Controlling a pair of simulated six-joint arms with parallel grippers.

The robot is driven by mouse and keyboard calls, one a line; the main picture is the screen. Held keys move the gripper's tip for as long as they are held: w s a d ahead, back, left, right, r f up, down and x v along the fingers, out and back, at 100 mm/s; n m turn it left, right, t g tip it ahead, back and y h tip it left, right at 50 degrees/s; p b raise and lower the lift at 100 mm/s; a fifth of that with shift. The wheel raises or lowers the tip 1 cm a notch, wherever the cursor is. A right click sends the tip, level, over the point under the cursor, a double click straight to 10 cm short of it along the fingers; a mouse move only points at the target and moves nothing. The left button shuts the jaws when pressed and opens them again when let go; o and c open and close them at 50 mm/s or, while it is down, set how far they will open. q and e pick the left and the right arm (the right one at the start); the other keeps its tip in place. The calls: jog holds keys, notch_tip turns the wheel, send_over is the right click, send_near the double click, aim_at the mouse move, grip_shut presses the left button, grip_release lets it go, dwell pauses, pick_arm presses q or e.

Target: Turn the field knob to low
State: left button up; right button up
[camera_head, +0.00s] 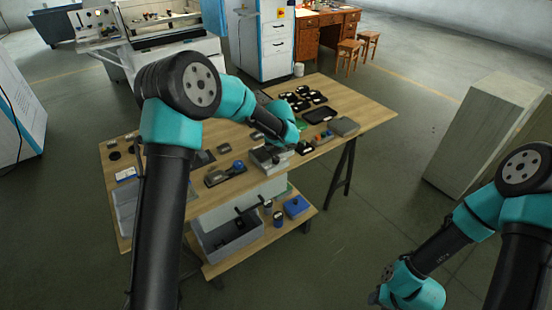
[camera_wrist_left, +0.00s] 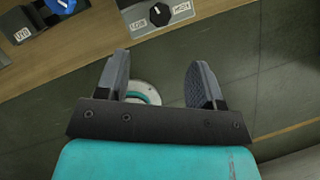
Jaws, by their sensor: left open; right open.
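A black knob (camera_wrist_left: 160,14) with a thin white pointer line sits on a pale grey box (camera_wrist_left: 143,28), between two small labels too blurred to read surely. The same box (camera_head: 266,160) is at the table's near edge in the head view. I cannot tell from any legible lettering whether this is the field knob. My left gripper (camera_wrist_left: 158,62) is open and empty, its fingertips just short of the box and apart from the knob. In the head view my left wrist hides most of this gripper. My right gripper (camera_head: 374,297) is low at the bottom right, away from the table.
A dark device with a blue knob (camera_wrist_left: 61,4) stands left of the box. The wooden table (camera_head: 351,100) also bears black trays (camera_head: 319,115) and a grey block (camera_head: 343,126). A grey bin (camera_head: 230,240) is on the lower shelf. Open floor lies right of the table.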

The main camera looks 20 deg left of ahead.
aim_at(276, 159)
pick_arm(q)
jog(key=x, duration=1.1)
jog(key=shift+w+f, duration=0.1)
jog(key=shift+f, duration=0.15)
jog(key=c, duration=0.9)
